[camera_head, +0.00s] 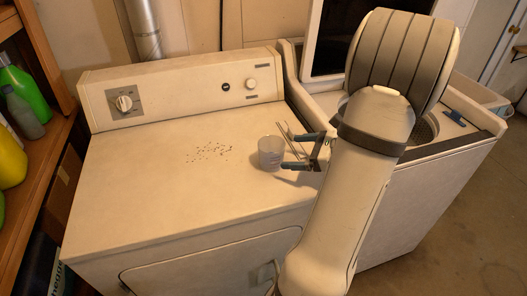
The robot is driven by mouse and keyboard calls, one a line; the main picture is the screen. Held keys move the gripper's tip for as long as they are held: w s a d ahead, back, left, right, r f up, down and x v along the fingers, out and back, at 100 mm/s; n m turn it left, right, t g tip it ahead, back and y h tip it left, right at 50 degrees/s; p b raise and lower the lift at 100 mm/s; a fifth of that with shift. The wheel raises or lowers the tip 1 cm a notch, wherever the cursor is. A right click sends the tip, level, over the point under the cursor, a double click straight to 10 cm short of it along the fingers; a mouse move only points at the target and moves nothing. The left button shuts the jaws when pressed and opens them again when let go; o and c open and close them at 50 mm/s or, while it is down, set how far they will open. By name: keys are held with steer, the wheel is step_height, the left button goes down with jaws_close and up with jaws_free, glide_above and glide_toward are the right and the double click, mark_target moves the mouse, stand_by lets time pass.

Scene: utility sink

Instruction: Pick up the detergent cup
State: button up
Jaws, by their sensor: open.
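The detergent cup (271,153) is a small, clear, greyish cup standing upright on the white dryer top (150,190), right of its middle. My gripper (283,149) reaches in from the right, low over the dryer top. Its two dark blue-grey fingers are apart, one toward the back and one toward the front, at the cup's right side. From this view I cannot tell whether the fingers touch the cup or how far around it they reach. My arm covers the dryer's right front area.
Small dark specks (208,152) lie left of the cup. The dryer's control panel (185,90) rises behind. A washer (430,180) stands at the right, partly behind my arm. A wooden shelf (45,175) with bottles, including a green one (32,92), is at the left. The dryer top's left side is clear.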

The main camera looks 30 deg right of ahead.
mark_target(283, 156)
steer(key=x, duration=0.7)
steer(key=shift+s+a+f, duration=0.3)
steer(key=shift+a+f, duration=0.1)
steer(key=shift+a, duration=0.05)
steer(key=shift+c, duration=0.2)
steer(key=c, duration=1.1)
